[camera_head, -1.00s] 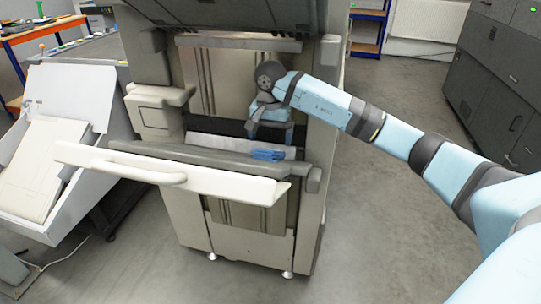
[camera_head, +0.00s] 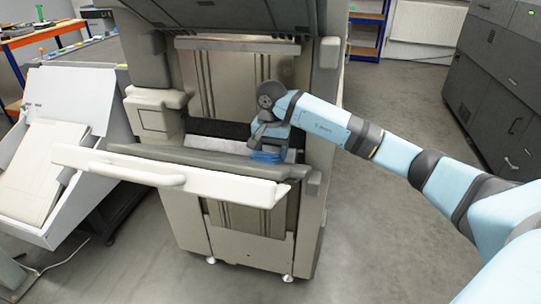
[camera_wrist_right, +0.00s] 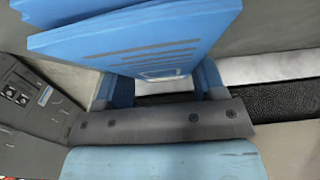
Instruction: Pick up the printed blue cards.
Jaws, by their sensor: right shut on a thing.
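The printed blue cards (camera_head: 268,156) are at the machine's open front, at the right end of the pale strip behind the grey bar. In the right wrist view they are a thick blue stack (camera_wrist_right: 135,42) with dark printed lines on the face. My right gripper (camera_head: 267,146) reaches in from the right and is shut on the stack. In the right wrist view a finger of the gripper (camera_wrist_right: 163,78) stands on each side of the cards. The fingertips are hidden behind the stack. My left gripper is not in view.
The machine's grey bar (camera_head: 190,160) and pale handle panel (camera_head: 215,187) stand in front of the cards. Its upright right side wall (camera_head: 318,130) is close to my right arm. A white tilted tray (camera_head: 45,160) stands at the left. The floor to the right is open.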

